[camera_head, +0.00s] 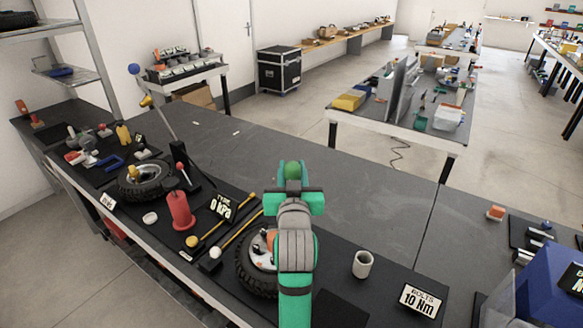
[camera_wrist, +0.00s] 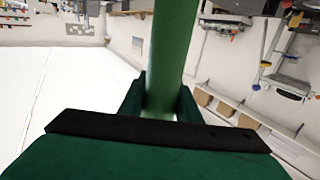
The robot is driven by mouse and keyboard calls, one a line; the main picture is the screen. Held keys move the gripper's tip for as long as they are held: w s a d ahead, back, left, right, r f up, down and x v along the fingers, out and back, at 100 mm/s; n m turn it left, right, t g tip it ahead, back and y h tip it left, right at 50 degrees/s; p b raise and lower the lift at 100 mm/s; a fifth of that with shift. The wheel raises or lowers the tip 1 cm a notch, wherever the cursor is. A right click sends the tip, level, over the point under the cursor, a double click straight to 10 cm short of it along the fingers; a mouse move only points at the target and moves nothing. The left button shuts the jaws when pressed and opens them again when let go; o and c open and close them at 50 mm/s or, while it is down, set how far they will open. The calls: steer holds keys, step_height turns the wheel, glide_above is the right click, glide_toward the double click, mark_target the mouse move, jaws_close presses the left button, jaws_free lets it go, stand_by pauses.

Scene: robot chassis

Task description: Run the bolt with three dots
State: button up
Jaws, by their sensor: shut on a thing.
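My gripper (camera_head: 293,192) is raised over the right part of the near bench, in front of the wheel. It is shut on a green rod (camera_wrist: 170,50), which runs up between the fingers in the wrist view. Its rounded green end (camera_head: 292,170) shows above the fingers in the head view. A wheel (camera_head: 247,275) with a black tyre and a pale and orange hub lies on the bench, partly hidden behind my arm. No bolt with three dots can be made out.
A red cylinder (camera_head: 179,210), a grey cup (camera_head: 362,264), a "BOLTS 10 Nm" sign (camera_head: 422,299) and a blue box (camera_head: 550,285) stand around. The bench's back middle is clear.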

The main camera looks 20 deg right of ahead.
steer(key=shift+s+f, duration=0.15)
steer(key=shift+f, duration=3.05)
steer(key=shift+r, duration=2.9)
